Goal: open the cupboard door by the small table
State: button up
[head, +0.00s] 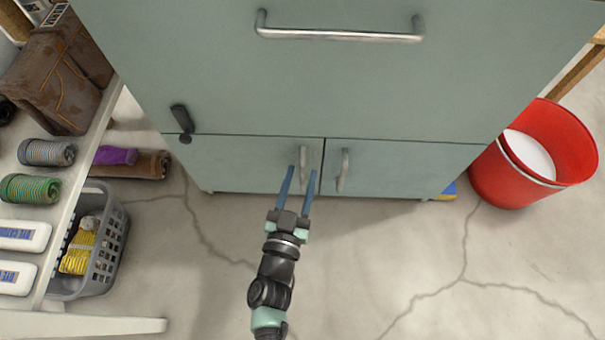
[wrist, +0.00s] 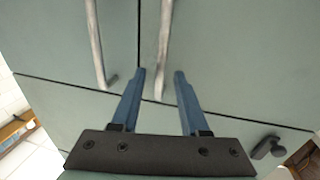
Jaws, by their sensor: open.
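A grey-green cupboard (head: 240,165) has two low doors side by side, both shut, each with an upright metal bar handle near the middle seam. My gripper (head: 301,170) reaches to the left door's handle (head: 304,152), its two blue fingers apart. The right door's handle (head: 343,170) stands just right of the fingers and also shows in the wrist view (wrist: 95,40).
Above the doors is a wide panel with a horizontal bar handle (head: 340,36) and a dark latch (head: 182,122). A red bucket (head: 490,178) stands right, near a wooden piece (head: 578,72). Cracked floor is clear in front.

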jog(key=shift+w+d, duration=0.2)
jog(key=shift+w, duration=0.8)
grip_shut()
dwell(0.8)
